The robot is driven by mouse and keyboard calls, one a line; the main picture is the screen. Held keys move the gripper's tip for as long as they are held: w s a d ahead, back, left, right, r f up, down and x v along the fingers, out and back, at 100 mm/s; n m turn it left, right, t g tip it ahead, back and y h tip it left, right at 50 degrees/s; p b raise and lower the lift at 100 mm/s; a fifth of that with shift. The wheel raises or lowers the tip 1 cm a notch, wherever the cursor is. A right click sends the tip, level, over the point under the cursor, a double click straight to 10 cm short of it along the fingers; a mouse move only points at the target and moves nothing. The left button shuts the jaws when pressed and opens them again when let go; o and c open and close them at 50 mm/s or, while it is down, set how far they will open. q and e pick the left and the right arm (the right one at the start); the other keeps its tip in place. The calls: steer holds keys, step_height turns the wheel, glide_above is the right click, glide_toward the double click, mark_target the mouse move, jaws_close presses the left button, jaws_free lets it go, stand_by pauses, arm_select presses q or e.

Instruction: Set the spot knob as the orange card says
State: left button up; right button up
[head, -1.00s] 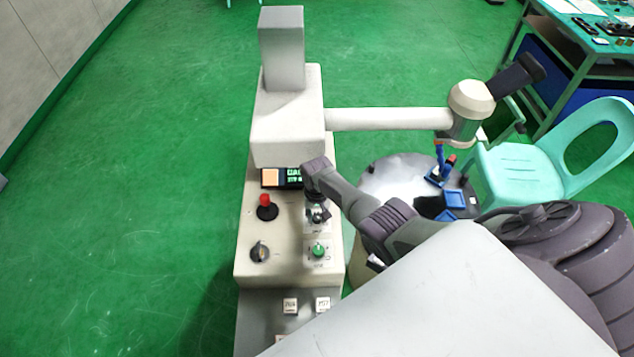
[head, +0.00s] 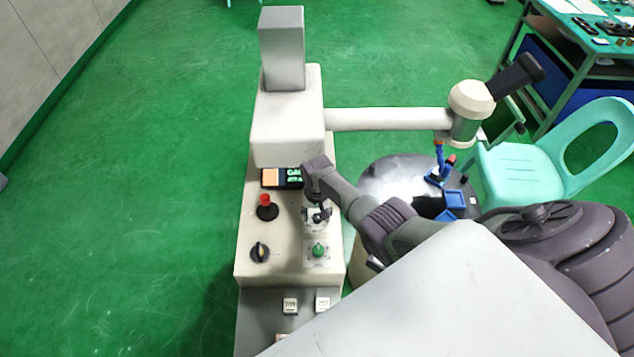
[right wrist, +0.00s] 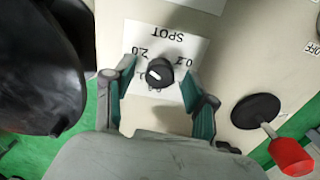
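The spot knob (right wrist: 160,72) is a small black knob with a white pointer line, on a white label marked SPOT, seen upside down in the right wrist view. Numbers such as 2.0 and 0.2 stand around it. My right gripper (right wrist: 159,76) is open, one finger on each side of the knob, with gaps showing. In the head view my right gripper (head: 318,214) hangs over the panel and covers most of that knob. The orange card (head: 270,178) sits at the panel's back beside the small screen; I cannot read it. My left gripper is out of view.
A red-tipped black lever (head: 265,207) stands left of my gripper. A black knob (head: 260,252) and a green knob (head: 318,250) sit nearer the front. The microscope arm (head: 390,119) reaches right behind my arm. A turquoise chair (head: 530,170) stands at right.

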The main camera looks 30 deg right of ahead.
mark_target(317, 217)
step_height(317, 217, up, 12)
stand_by(0.8)
stand_by(0.4)
